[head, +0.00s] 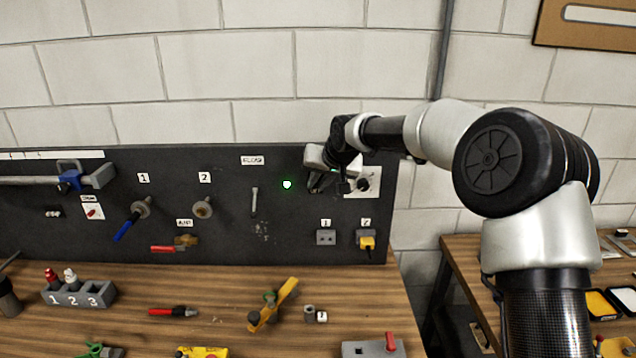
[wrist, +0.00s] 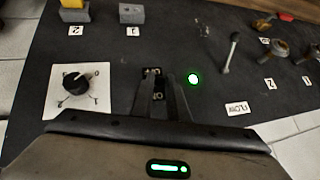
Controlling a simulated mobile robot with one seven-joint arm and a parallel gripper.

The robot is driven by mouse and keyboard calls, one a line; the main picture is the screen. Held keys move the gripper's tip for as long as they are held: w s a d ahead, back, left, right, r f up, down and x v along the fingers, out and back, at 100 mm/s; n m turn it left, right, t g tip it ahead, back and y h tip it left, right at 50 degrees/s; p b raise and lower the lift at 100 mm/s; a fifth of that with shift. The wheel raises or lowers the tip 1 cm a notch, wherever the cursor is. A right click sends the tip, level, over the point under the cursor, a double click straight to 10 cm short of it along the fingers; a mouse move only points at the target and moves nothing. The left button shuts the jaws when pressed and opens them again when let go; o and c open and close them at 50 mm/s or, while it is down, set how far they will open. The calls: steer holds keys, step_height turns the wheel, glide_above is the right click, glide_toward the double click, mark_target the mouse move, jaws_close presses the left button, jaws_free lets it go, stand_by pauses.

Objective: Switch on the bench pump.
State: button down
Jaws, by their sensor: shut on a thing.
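My gripper (head: 320,183) is at the dark upright panel (head: 225,225), just left of a white plate with a black knob (head: 364,184). In the wrist view my gripper (wrist: 160,92) is shut on a small dark switch (wrist: 157,84) with marked labels at its ends. The fingers hide much of the switch, so its exact position is hard to tell. A green lamp (head: 287,184) beside it is lit; it also shows in the wrist view (wrist: 193,78). The black knob (wrist: 75,82) stands clear of my fingers in the wrist view.
Below are socket 1 (head: 326,237) and socket 2 (head: 366,243), which holds a yellow plug. Left of the lamp are a FLOW label (head: 252,160), a metal lever (head: 254,202) and numbered valves. A yellow-handled tool (head: 273,305) and other parts lie on the wooden bench (head: 230,325).

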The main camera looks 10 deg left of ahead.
stand_by(0.3)
steer(key=c, duration=1.7)
jaws_free()
steer(key=shift+c, duration=0.2)
steer(key=b+v, duration=0.2)
steer(key=v, duration=1.5)
steer(key=shift+r, duration=0.25)
steer(key=shift+d, duration=0.1)
